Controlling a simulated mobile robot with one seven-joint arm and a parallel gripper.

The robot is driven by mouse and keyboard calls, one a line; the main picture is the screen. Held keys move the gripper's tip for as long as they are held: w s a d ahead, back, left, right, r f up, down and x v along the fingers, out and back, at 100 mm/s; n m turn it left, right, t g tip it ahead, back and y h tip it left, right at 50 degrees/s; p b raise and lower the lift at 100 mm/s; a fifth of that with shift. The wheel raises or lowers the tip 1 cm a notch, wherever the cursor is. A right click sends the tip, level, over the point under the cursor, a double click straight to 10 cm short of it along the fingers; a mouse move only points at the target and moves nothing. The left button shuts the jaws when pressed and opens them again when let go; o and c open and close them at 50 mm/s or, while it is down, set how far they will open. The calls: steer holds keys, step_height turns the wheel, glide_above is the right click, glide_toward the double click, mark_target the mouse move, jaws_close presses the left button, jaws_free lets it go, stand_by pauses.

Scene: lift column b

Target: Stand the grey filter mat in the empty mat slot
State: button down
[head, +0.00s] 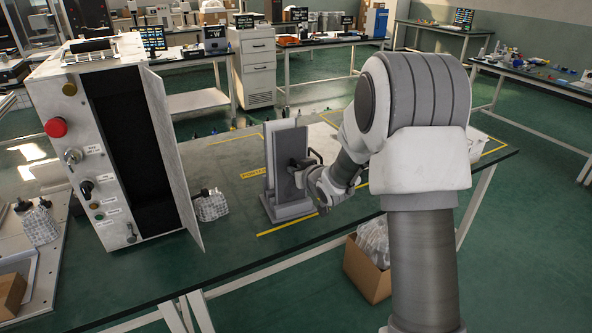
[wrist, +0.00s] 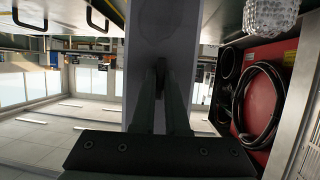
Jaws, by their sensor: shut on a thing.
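The grey filter mat (head: 287,150) is an upright grey slab in the grey holder (head: 288,210) on the bench, right of the cabinet. My gripper (head: 303,167) reaches it from the right and is shut on a dark part at its side. In the wrist view the mat's grey face (wrist: 163,22) fills the top middle, and my gripper's fingers (wrist: 160,75) close on a small dark piece in front of it. The cabinet (head: 92,150) at left has its door open on a dark, narrow interior. I cannot make out a mat slot inside it.
The open cabinet door (head: 172,150) stands between the cabinet and the holder. A clear bottle-like object (head: 211,205) stands by the door. Yellow tape (head: 290,226) marks the bench. A cardboard box (head: 366,268) is below the bench edge. A red case with black cable (wrist: 262,90) shows in the wrist view.

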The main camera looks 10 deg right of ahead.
steer(key=shift+f+b, duration=0.3)
steer(key=shift+f, duration=0.05)
steer(key=c, duration=0.8)
jaws_free()
steer(key=shift+c, duration=0.2)
steer(key=p+v, duration=0.1)
steer(key=v, duration=0.7)
steer(key=shift+r, duration=0.15)
steer(key=s+d+r+m+g+h+p, duration=0.25)
steer(key=s+r+h+p, duration=0.2)
steer(key=s+r, duration=0.8)
steer(key=s+a+r+g+p, duration=0.1)
steer(key=s+r+g+p, duration=0.1)
steer(key=s, duration=0.8)
steer(key=s+a+r+g+y+p, duration=0.1)
steer(key=s+r+g+p, duration=0.2)
steer(key=s, duration=0.8)
step_height(320, 180, up, 2)
steer(key=shift+s+a+r, duration=0.1)
steer(key=shift+s+a, duration=0.25)
steer(key=shift+a, duration=0.05)
